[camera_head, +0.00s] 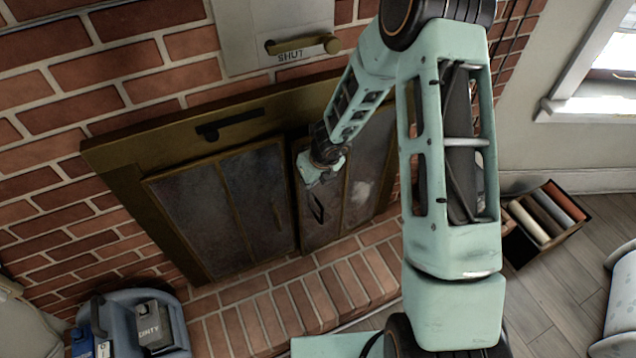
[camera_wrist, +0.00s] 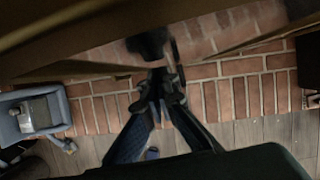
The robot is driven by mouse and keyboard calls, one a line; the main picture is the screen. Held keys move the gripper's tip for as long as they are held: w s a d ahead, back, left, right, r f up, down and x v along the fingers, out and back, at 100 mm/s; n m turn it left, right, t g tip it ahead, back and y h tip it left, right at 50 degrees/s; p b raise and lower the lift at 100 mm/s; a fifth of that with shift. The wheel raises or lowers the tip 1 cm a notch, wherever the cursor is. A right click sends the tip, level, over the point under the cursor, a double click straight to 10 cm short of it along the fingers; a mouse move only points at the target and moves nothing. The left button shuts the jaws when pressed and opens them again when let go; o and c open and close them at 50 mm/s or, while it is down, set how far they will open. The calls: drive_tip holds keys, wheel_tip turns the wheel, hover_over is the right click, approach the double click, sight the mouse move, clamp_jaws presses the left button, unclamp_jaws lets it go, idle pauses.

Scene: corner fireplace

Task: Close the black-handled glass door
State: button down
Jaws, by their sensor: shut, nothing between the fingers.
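The fireplace has two brass-framed, cloudy glass doors. The right glass door (camera_head: 340,212) has a black handle (camera_head: 317,206) near its left edge. The left glass door (camera_head: 210,215) has a less distinct dark handle (camera_head: 277,216) near its right edge. A dark gap shows between the doors; how far either stands ajar I cannot tell. My gripper (camera_head: 316,182) is at the upper left of the right door, just above the black handle. In the wrist view my gripper's fingers (camera_wrist: 160,82) are together and empty, close to a dark, blurred part (camera_wrist: 148,45). Contact is unclear.
A brick hearth (camera_head: 270,318) lies below the doors. A crate of rolls (camera_head: 518,235) stands on the wooden floor at right. Above the doors are a damper slot (camera_head: 230,124) and a lever (camera_head: 300,45) marked "SHUT".

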drive_tip(key=shift+m, duration=0.7)
drive_tip(key=w+a+p, duration=0.2)
drive_tip(key=w+p, duration=0.1)
drive_tip(key=shift+w+r, duration=0.1)
drive_tip(key=shift+w, duration=0.15)
